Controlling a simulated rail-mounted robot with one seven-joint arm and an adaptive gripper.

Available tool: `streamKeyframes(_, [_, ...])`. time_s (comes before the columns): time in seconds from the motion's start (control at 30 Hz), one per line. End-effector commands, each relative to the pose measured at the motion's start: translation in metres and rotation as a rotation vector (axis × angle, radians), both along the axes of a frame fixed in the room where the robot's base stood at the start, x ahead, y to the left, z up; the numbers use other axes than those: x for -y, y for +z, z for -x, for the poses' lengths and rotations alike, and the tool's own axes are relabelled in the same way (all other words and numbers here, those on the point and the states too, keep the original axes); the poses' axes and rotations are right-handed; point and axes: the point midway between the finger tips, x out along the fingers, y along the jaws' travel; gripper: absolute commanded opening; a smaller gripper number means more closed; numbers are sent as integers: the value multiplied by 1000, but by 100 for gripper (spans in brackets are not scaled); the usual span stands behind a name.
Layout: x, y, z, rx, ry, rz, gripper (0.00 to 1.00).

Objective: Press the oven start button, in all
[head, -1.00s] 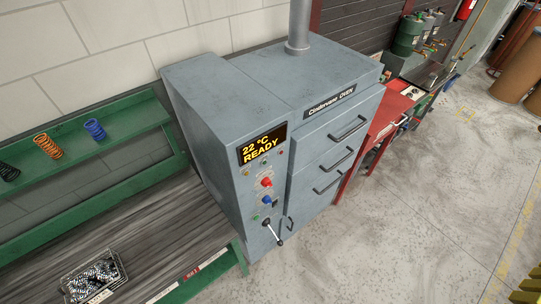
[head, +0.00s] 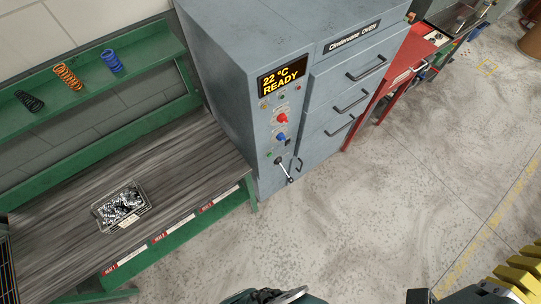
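The grey oven (head: 235,75) stands against the wall, its control panel facing the open floor. Its display (head: 282,76) reads "22 °C READY" in yellow. Below the display are small buttons or lamps, a red knob (head: 282,118), a blue knob (head: 281,137) and a small green button (head: 269,154). A lever (head: 284,170) with a pale tip sits lower on the panel. The labels are too small to read, so I cannot tell which control is the start button. My gripper is not recognisable in the head view; only a dark part, probably mine, shows at the bottom edge.
A green workbench (head: 180,165) left of the oven carries a wire basket of small metal parts (head: 121,206). Several coil springs sit on its shelf (head: 150,60). A red table (head: 385,92) stands right of the oven. The concrete floor (head: 390,220) in front is clear.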

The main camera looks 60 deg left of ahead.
Motion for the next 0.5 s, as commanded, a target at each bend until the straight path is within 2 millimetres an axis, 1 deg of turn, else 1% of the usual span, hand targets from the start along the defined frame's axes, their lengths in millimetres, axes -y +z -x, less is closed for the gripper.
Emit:
streamKeyframes(0.03, [0, 0, 0, 0, 0, 0, 41])
streamKeyframes(0.17, [0, 0, 0, 0, 0, 0, 16])
streamKeyframes(0.2, [0, 0, 0, 0, 0, 0, 9])
streamKeyframes(0.23, [0, 0, 0, 0, 0, 0, 3])
streamKeyframes(0.27, [0, 0, 0, 0, 0, 0, 0])
streamKeyframes(0.5, [0, 0, 0, 0, 0, 0, 0])
